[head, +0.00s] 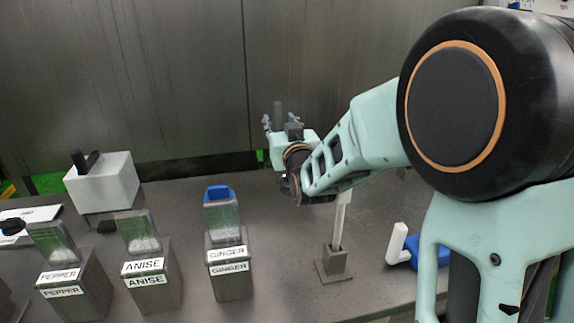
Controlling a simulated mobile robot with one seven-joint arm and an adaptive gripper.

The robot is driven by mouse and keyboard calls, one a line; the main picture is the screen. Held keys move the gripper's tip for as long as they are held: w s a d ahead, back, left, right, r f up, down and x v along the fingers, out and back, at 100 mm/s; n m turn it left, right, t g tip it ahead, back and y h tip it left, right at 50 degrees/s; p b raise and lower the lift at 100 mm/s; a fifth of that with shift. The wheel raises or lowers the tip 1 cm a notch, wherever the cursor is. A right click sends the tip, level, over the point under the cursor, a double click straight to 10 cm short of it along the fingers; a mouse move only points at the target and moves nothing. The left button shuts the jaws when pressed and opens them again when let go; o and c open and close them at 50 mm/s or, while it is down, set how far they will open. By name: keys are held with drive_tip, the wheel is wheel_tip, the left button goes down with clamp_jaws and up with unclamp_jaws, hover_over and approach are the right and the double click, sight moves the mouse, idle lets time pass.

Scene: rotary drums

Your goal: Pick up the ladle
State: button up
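A long white upright piece (341,218) stands in a grey square stand (334,263) on the table, right of centre. It may be the ladle's handle, but its top is hidden behind my arm, so I cannot be sure. My gripper (281,122) is above the table, left of and farther back than this piece, pointing away toward the back wall. A grey upright shape shows at its fingers; I cannot tell whether it is part of the gripper or something between the fingers.
Labelled containers for pepper (70,288), anise (150,280) and ginger (230,270) stand at the front left. A white box (103,183) stands behind. A blue-and-white object (402,246) lies at right.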

sight(279, 117)
drive_tip(key=x, duration=0.5)
drive_tip(key=shift+d+p, duration=0.15)
drive_tip(key=shift+p, duration=0.2)
clamp_jaws()
